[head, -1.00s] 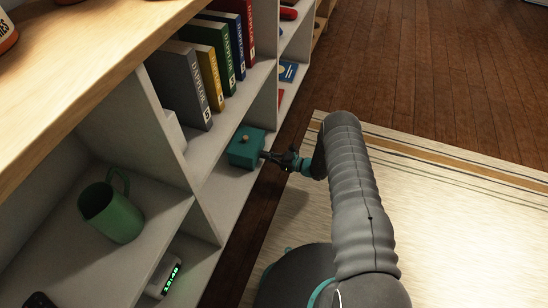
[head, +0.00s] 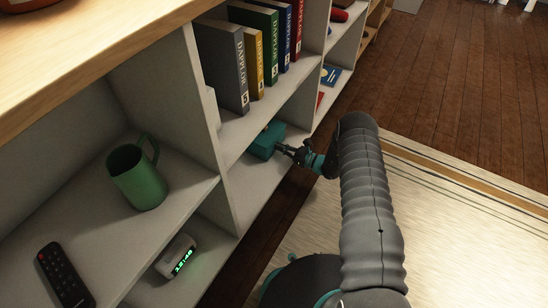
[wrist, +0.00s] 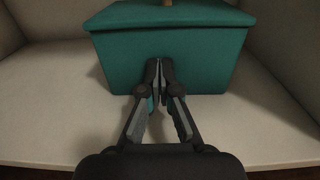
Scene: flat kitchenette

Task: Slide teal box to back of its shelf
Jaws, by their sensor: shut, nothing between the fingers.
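The teal box (head: 267,140) stands on a lower shelf (head: 252,190), under the row of books. In the wrist view the teal box (wrist: 205,62) is upright, with a lid and a light brown knob on top. My gripper (head: 284,148) is shut and empty, with its fingertips at the front face of the box. In the wrist view my gripper (wrist: 158,66) meets the middle of that face and seems to touch it. Part of the box's top is hidden under the shelf above in the head view.
Several books (head: 262,45) stand on the shelf above. A green mug (head: 137,180) and a remote (head: 65,275) are on the left shelf, a digital clock (head: 177,256) below. Side walls flank the box with bare shelf beside it.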

